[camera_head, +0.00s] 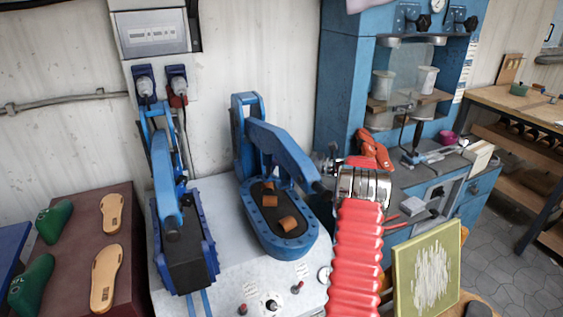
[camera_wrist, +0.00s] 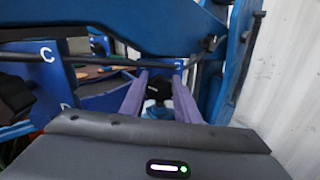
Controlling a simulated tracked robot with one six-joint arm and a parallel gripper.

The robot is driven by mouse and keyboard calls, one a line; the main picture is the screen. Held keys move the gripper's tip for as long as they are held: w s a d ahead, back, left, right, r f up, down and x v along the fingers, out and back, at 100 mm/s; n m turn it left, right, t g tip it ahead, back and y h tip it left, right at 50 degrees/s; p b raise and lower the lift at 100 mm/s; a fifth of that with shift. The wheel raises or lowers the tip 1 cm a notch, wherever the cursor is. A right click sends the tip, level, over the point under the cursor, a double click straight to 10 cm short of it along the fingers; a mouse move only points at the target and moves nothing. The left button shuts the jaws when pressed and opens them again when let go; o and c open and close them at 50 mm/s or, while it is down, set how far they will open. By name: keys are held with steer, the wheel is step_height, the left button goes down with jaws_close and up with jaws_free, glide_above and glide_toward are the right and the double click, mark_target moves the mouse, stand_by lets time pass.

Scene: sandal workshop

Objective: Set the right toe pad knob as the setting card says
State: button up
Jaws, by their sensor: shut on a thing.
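My red arm reaches up from the lower middle of the head view to the right side of the right-hand blue press (camera_head: 283,224). In the wrist view the two lavender fingers of my gripper (camera_wrist: 160,76) close on a black knob (camera_wrist: 158,88) from both sides. A blue face with a white letter C (camera_wrist: 47,54) is to the left of it. In the head view the fingertips and the knob are hard to make out beside the press arm. I cannot make out a setting card or read the knob's setting.
A second blue press (camera_head: 182,240) stands to the left. Tan soles (camera_head: 106,278) and green lasts (camera_head: 54,221) lie on a brown surface at far left. A blue cabinet machine (camera_head: 345,80) stands behind my arm. A framed board (camera_head: 428,270) is close on its right.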

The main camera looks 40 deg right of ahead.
steer(key=shift+n, duration=1.5)
steer(key=o, duration=1.1)
steer(key=shift+c, duration=0.2)
steer(key=v, duration=1.3)
steer(key=shift+s+d, duration=0.25)
steer(key=shift+s, duration=0.1)
